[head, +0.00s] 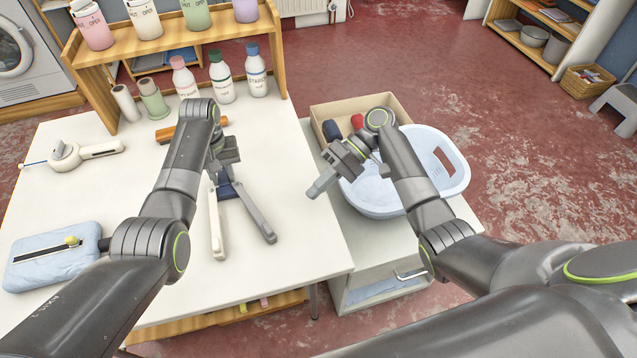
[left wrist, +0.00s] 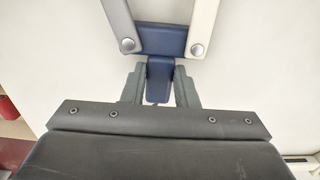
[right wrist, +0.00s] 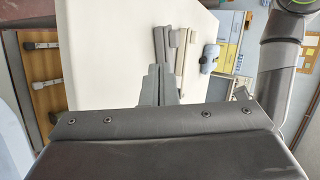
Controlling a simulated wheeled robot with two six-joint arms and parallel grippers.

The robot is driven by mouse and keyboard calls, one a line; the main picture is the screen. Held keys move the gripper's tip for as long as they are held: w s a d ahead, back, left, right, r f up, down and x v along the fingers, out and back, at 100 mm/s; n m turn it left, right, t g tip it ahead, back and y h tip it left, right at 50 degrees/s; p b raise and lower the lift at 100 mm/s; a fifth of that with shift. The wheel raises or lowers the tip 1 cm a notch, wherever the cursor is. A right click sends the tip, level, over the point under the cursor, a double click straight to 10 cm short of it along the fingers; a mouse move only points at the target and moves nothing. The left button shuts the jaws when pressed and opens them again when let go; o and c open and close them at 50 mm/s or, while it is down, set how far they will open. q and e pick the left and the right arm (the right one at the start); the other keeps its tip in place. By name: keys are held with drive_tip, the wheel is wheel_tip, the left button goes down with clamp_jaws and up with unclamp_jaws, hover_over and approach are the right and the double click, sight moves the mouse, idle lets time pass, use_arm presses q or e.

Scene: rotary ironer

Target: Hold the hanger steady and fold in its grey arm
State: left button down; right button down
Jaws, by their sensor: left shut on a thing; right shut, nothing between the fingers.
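The hanger has a dark blue middle piece (head: 226,190) with two arms spread apart in a V. Its white arm (head: 217,225) is on the left and its grey arm (head: 253,212) on the right in the head view. In the left wrist view the blue middle piece (left wrist: 160,40) has the grey arm (left wrist: 120,22) on the left and the white arm (left wrist: 204,22) on the right. My left gripper (left wrist: 159,88) is shut on the blue tab of the hanger. My right gripper (head: 318,188) is shut and empty, right of the grey arm and apart from it.
A pale blue basin (head: 450,185) and a cardboard box (head: 335,108) stand right of the table (head: 300,240). Bottles (head: 220,85) stand at the back by a wooden shelf (head: 95,75). A pale blue pad (head: 50,265) and a white tool (head: 75,152) lie left. The front table is clear.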

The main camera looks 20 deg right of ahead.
sight(271, 228)
drive_tip(key=x, duration=0.3)
drive_tip(key=r+x, duration=0.1)
drive_tip(key=x, duration=0.5)
drive_tip(key=shift+s+a+r, duration=0.1)
drive_tip(key=shift+a+r, duration=0.1)
drive_tip(key=shift+a, duration=0.2)
drive_tip(key=shift+s+a, duration=0.1)
drive_tip(key=shift+a, duration=0.25)
